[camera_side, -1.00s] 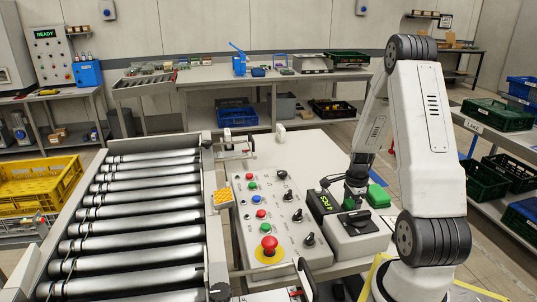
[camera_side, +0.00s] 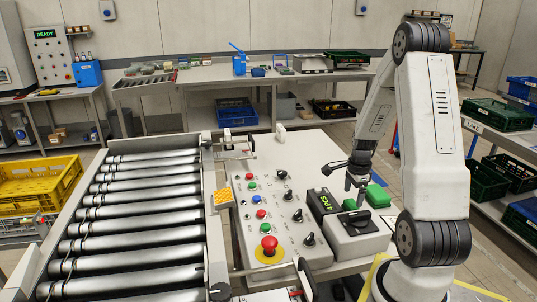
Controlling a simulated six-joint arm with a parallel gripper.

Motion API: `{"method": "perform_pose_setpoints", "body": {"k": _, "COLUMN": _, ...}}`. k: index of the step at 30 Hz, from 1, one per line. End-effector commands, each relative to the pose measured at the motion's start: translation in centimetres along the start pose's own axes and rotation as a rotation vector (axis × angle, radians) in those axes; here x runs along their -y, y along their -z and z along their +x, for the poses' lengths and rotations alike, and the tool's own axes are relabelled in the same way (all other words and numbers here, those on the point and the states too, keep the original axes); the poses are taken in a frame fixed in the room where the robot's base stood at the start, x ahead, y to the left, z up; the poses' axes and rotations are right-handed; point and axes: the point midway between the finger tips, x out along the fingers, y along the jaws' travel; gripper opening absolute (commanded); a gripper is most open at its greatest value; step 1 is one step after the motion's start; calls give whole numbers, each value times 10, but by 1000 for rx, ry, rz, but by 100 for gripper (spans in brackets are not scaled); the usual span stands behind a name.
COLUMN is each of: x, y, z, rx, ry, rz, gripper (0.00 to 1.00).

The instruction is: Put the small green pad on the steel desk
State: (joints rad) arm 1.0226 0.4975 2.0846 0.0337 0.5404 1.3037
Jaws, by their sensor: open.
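A small green pad (camera_side: 349,204) sits on top of the grey box with the dark rotary knob, just below my gripper. A larger green block (camera_side: 377,195) lies to the right of it, at the back of that box. My gripper (camera_side: 355,189) is open, with its fingers pointing down above the small green piece; I see nothing between them. The pale desk (camera_side: 300,150) spreads out behind the control panel, and its top is mostly bare. Whether its surface is steel I cannot tell.
The control panel (camera_side: 276,222) with buttons, knobs and a red emergency stop stands left of my gripper. The grey box (camera_side: 352,240) has a black display unit (camera_side: 322,202) beside it. A roller conveyor (camera_side: 140,215) runs at the left. A workbench (camera_side: 270,78) stands behind.

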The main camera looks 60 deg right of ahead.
Motion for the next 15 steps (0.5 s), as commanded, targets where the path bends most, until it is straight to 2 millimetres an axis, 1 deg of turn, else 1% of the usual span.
{"method": "perform_pose_setpoints", "body": {"k": 1, "x": 0, "y": 0, "z": -8, "rx": -1, "ry": 3, "rz": 0, "gripper": 100}}
{"method": "perform_pose_setpoints", "body": {"k": 9, "x": 0, "y": 0, "z": -46, "rx": -1, "ry": 4, "rz": 1, "gripper": 100}}
{"method": "perform_pose_setpoints", "body": {"k": 15, "x": 0, "y": 0, "z": -68, "rx": -1, "ry": 3, "rz": 1, "gripper": 100}}
